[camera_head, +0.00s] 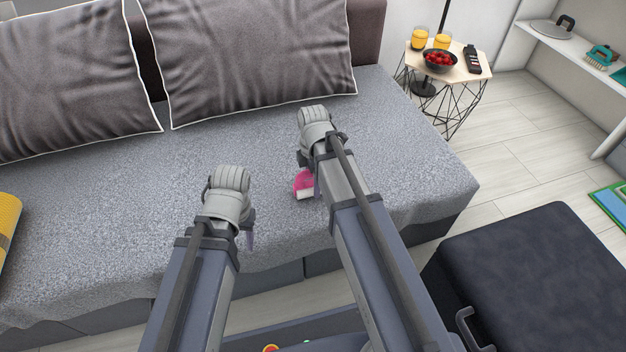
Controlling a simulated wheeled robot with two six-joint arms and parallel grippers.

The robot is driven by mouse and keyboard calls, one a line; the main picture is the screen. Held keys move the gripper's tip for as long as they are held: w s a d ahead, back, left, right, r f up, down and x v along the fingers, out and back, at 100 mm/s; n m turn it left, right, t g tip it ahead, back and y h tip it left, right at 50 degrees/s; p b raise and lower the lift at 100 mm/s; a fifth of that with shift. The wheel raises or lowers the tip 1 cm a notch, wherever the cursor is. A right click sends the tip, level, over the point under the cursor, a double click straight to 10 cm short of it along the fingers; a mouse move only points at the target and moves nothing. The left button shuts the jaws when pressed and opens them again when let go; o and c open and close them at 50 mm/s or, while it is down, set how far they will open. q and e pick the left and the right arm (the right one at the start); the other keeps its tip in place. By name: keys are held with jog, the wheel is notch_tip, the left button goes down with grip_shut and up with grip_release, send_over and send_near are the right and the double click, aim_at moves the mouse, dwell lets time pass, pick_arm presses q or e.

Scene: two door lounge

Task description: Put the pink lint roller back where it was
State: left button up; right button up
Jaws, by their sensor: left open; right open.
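The pink lint roller (304,184) lies on the grey sofa seat (130,205), partly hidden by my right arm. A pink part and a white part of it show. My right gripper (312,188) is open and reaches down over the sofa right at the lint roller; its fingers are mostly hidden behind its own wrist. I cannot tell whether they touch the roller. My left gripper (248,232) is open and empty above the sofa's front part, to the left of the roller, with only a fingertip showing.
Two grey cushions (245,55) lean on the backrest. A yellow rolled item (8,225) lies at the left edge. A side table (462,68) holds two glasses, a bowl of red fruit and a remote. A dark ottoman (540,270) stands at lower right. The seat's middle is clear.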

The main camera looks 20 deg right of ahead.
notch_tip(320, 180, up, 12)
jog(key=p, duration=1.1)
jog(key=shift+f, duration=0.2)
jog(key=s+a+m+h, duration=0.1)
jog(key=s+a+m, duration=0.9)
jog(key=s+m, duration=0.4)
jog(key=shift+s+a+m, duration=0.15)
jog(key=shift+m, duration=0.15)
notch_tip(320, 180, up, 28)
jog(key=p, duration=2.8)
